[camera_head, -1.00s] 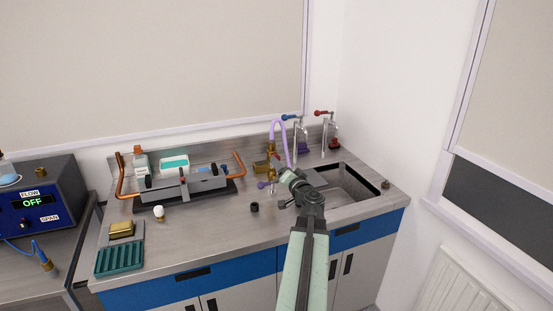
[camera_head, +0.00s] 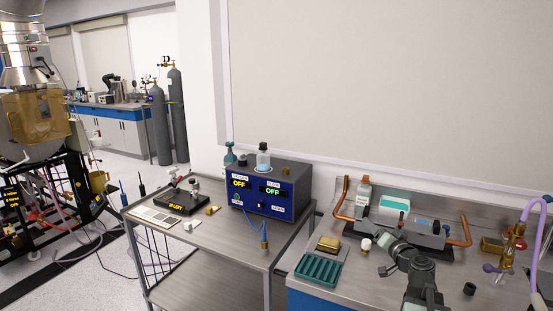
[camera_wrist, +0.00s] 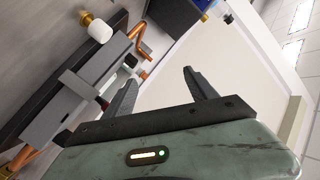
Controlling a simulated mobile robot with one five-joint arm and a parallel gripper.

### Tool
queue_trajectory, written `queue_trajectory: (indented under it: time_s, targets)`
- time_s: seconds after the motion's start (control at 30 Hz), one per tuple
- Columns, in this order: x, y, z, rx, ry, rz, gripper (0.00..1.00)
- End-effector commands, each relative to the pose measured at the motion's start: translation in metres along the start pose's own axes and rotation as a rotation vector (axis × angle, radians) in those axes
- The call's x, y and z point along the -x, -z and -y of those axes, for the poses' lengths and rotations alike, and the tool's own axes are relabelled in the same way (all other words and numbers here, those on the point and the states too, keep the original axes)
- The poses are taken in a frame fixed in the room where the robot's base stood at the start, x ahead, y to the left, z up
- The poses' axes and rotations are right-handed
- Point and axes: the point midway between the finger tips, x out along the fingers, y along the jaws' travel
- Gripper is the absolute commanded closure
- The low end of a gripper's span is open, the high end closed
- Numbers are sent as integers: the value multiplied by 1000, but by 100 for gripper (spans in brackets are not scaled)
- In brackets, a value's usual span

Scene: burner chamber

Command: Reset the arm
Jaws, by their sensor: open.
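My arm rises from the bottom right of the head view, over the front of the grey worktop (camera_head: 350,292). My gripper (camera_head: 383,253) is at its upper left end, small and dark there. In the wrist view both dark fingers of my gripper (camera_wrist: 160,78) stand apart with nothing between them. A grey apparatus with copper pipes (camera_head: 408,222) lies behind my gripper. It also shows at the left of the wrist view (camera_wrist: 50,120).
A teal ribbed tray (camera_head: 318,268) and a white-topped brass piece (camera_head: 365,244) are left of my gripper. A steel cart (camera_head: 205,252) carries a blue control box (camera_head: 270,188) reading OFF. Purple tubing (camera_head: 527,212) is at the right. Floor is open beyond the cart.

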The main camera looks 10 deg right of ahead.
Motion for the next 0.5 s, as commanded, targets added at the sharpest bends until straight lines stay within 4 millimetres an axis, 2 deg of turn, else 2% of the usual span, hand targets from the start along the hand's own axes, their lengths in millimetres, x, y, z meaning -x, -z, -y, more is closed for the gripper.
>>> queue_trajectory:
  time_s: [0.03, 0.13, 0.23, 0.3, 0.37, 0.4, 0.5]
  targets:
    - [-15, -31, 34, 34, 45, 69, 34]
    - [-33, -95, 94, 105, 124, 215, 34]
    - [-38, -164, 149, 185, 196, 380, 34]
    - [-32, -214, 183, 246, 237, 505, 34]
    - [-23, -256, 207, 300, 261, 618, 34]
    - [-14, -282, 219, 339, 269, 697, 34]
    - [18, -345, 237, 444, 251, 908, 34]
